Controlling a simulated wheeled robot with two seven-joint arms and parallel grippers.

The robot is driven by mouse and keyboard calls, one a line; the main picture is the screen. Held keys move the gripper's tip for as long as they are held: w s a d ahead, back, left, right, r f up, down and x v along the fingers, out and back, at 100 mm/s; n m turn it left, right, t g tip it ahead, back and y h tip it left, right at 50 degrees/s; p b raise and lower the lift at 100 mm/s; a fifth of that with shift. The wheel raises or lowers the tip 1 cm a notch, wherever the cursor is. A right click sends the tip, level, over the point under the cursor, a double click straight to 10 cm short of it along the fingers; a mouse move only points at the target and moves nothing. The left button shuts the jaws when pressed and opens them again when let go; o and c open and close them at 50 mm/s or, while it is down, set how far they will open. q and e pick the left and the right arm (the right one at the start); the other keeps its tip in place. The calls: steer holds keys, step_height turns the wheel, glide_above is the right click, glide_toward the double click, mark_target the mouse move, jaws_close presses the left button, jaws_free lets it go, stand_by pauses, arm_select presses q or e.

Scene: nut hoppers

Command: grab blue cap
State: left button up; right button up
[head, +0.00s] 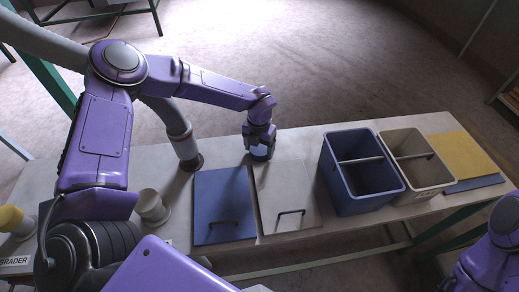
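A small blue cap (261,154) is at the far side of the table, behind the beige panel. My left gripper (260,144) points down right over it, and its fingers partly hide the cap. The fingertips are too small and covered to show whether they are closed on the cap or only around it. My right arm shows at the lower right corner, but its gripper is out of view.
A blue panel (225,208) and a beige panel (287,198) with dark handles lie on the table (311,142). A blue bin (363,205) and beige bin (430,190) stand to the right.

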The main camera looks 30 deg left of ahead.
arm_select(q)
steer(key=shift+w+f, duration=0.1)
steer(key=shift+c, duration=1.3)
